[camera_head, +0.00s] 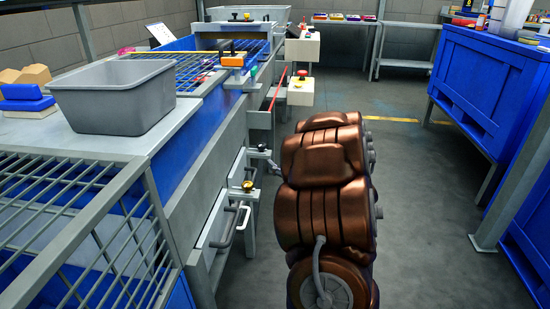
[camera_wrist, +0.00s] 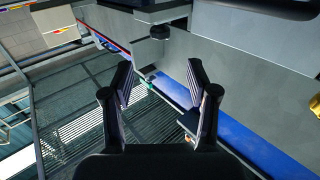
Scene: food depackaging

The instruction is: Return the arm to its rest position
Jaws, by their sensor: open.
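My arm (camera_head: 325,190) shows in the head view as bronze-brown links in the aisle, to the right of the blue and grey machine. Its far end and the gripper are hidden or too small to make out there. In the wrist view my gripper (camera_wrist: 160,95) has its two dark fingers spread apart with nothing between them. Behind the fingers are a dark slatted surface and a grey panel with a blue strip, seen at a tilt. No finger visibly touches anything.
A grey bin (camera_head: 115,97) stands on the machine's table at left, beside blue and tan boxes (camera_head: 25,90). Machine handles (camera_head: 237,222) stick out close to my arm's left. A blue cabinet (camera_head: 490,85) stands at right. The floor (camera_head: 430,200) between is clear.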

